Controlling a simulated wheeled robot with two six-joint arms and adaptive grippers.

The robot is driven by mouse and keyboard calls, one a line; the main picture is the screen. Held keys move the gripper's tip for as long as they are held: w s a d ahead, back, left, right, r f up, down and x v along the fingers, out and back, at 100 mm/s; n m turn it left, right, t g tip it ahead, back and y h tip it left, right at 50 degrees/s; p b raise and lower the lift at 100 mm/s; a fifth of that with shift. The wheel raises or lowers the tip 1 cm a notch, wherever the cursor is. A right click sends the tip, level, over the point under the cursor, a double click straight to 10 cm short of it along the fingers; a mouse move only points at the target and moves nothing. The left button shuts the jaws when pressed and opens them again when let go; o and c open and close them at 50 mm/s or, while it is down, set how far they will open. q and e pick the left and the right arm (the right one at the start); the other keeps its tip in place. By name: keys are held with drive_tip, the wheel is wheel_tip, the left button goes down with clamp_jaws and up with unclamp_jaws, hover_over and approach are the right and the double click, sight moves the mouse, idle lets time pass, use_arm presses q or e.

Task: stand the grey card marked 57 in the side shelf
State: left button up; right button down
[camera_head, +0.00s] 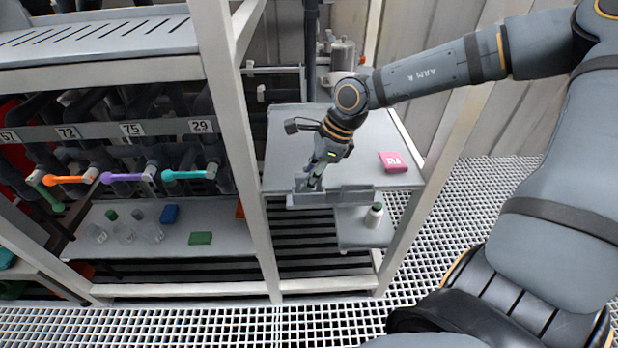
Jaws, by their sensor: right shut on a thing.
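The side shelf (285,150) is a grey board in a pale frame, right of the pipe rack. A low grey holder (355,193) runs along its front edge. My right gripper (312,182) points down at the left part of this holder, shut on a small grey piece (300,183) that looks like the grey card. Its number cannot be read, and the fingers and holder partly hide it. I cannot tell whether it touches the holder's bottom. My left gripper is not in view.
A pink card (393,162) lies on the shelf's right side. On the left, coloured valve handles (125,177) sit under number plates, above a board (180,238) with flasks and coloured pieces.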

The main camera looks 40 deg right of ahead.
drive_tip(key=c, duration=1.2)
unclamp_jaws()
wheel_tip(320, 180, up, 10)
